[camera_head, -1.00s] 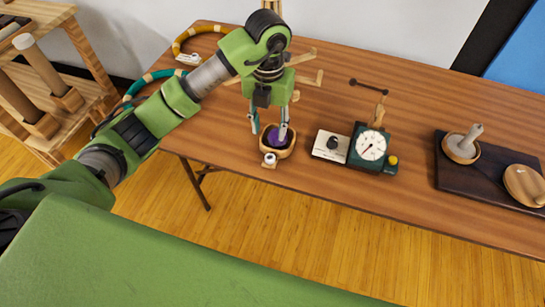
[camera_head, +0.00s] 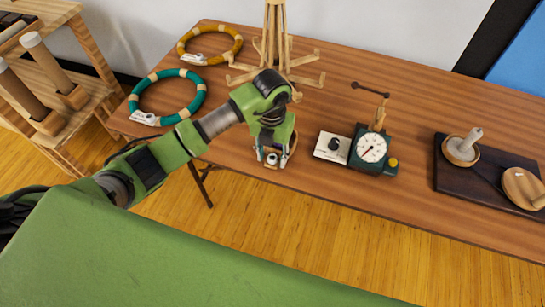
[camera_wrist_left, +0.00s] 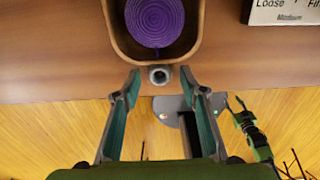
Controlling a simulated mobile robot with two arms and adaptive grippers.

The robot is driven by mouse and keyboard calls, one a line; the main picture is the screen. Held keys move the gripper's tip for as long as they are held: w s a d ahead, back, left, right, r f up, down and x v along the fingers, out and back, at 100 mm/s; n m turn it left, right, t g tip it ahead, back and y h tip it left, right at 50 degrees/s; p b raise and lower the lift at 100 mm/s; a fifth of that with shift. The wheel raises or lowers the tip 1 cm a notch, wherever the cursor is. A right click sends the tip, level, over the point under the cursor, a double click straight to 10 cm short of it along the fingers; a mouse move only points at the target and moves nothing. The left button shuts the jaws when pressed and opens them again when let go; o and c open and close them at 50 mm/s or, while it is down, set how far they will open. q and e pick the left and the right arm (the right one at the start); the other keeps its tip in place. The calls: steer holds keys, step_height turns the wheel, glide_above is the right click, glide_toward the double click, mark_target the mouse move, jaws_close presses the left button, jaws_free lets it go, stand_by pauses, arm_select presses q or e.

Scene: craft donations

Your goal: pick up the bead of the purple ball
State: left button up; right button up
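The purple ball (camera_wrist_left: 156,22) sits in a wooden bowl (camera_wrist_left: 118,40) at the top of the left wrist view. Its bead (camera_wrist_left: 159,76), a small grey-white ring with a dark hole, is outside the bowl at its near wall, by the table's front edge. My left gripper (camera_wrist_left: 160,83) is open, one fingertip on each side of the bead with gaps between. In the head view, the left gripper (camera_head: 272,158) points down over the table's front edge and mostly hides the bowl (camera_head: 292,146) and the ball.
A white label card (camera_head: 331,148) and a green dial device (camera_head: 371,147) stand right of the bowl. A wooden stand (camera_head: 273,40), a teal ring (camera_head: 154,77) and a yellow ring (camera_head: 228,35) are behind. A dark board (camera_head: 480,185) lies far right.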

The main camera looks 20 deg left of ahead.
arm_select(q)
steer(key=c, duration=0.7)
steer(key=shift+c, duration=0.2)
steer(key=shift+r, duration=0.15)
